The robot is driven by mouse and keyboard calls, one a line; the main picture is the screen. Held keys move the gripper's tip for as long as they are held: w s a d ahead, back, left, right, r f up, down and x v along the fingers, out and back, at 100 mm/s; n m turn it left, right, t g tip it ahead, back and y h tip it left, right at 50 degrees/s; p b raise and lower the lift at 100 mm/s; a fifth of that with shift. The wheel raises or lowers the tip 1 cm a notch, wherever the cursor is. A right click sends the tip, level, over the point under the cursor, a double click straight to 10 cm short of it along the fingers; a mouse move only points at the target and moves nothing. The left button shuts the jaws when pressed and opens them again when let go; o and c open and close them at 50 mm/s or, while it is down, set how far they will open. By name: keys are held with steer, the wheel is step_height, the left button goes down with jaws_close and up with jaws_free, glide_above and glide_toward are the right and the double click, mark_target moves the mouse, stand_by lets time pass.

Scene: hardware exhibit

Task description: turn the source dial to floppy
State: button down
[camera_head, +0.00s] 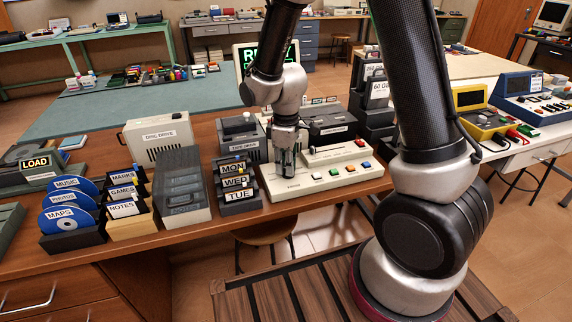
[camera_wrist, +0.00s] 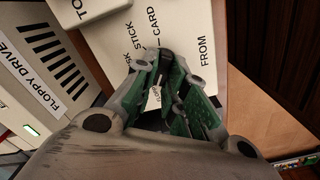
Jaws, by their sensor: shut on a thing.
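The source dial is mostly hidden between the fingers of my gripper (camera_head: 288,172). It sits on a cream control panel (camera_head: 345,178) with several coloured buttons along its right part. In the wrist view, my gripper (camera_wrist: 168,82) is down at the panel (camera_wrist: 112,58), with its green-padded fingers shut around a dark piece that I take for the dial. Printed words STICK, CARD and FROM show beside the fingers. I cannot tell for sure which word the dial points at.
A floppy drive (camera_wrist: 38,75) stands left of the panel in the wrist view. On the wooden desk, a rack of MON, WED and TUE cartridges (camera_head: 236,183) is close left of my gripper. A second cream panel (camera_head: 338,153) and a dark drive (camera_head: 328,125) stand behind.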

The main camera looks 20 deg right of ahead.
steer(key=shift+n, duration=0.4)
steer(key=c, duration=1.5)
jaws_free()
steer(key=shift+o, duration=0.2)
step_height(320, 180, up, 12)
